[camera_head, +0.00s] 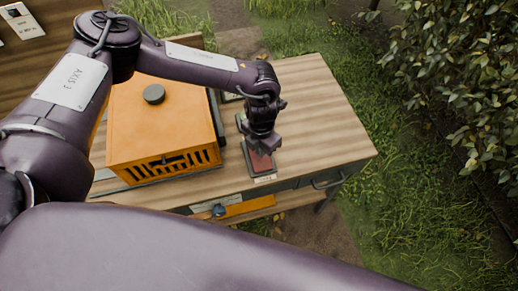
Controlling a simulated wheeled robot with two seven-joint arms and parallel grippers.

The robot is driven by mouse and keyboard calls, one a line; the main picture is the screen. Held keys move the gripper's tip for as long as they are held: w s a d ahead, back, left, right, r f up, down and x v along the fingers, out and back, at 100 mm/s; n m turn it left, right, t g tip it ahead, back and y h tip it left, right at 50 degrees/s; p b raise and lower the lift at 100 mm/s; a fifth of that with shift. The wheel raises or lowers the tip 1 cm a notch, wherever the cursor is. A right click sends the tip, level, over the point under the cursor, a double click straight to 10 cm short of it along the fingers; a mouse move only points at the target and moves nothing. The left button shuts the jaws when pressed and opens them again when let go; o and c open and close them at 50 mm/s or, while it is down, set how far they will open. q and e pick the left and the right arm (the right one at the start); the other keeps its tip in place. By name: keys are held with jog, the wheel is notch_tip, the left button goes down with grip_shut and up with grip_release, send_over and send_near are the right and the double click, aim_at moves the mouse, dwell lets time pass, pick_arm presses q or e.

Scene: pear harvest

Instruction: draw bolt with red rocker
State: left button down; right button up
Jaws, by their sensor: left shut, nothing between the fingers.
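A red rocker (260,163) sits in a dark frame near the front edge of the wooden table (320,110). My left gripper (263,148) points down at it, shut and empty, with its fingertips over or on the rocker; I cannot tell whether they touch. The gripper hides the rocker's far part. No bolt can be made out for sure. My right gripper is not in view, though a large purple arm link crosses the bottom of the view.
A blue knob (219,210) and an orange strip (245,206) lie below the table's front edge. The table's right side is clear. Grass and a bush (460,80) lie beyond.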

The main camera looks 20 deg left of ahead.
aim_at(261, 159)
pick_arm(q)
notch_tip(261, 159, up, 4)
jog(key=p, duration=0.2)
jog(key=shift+r+p, duration=0.25)
jog(key=shift+p, duration=0.15)
dwell(0.4)
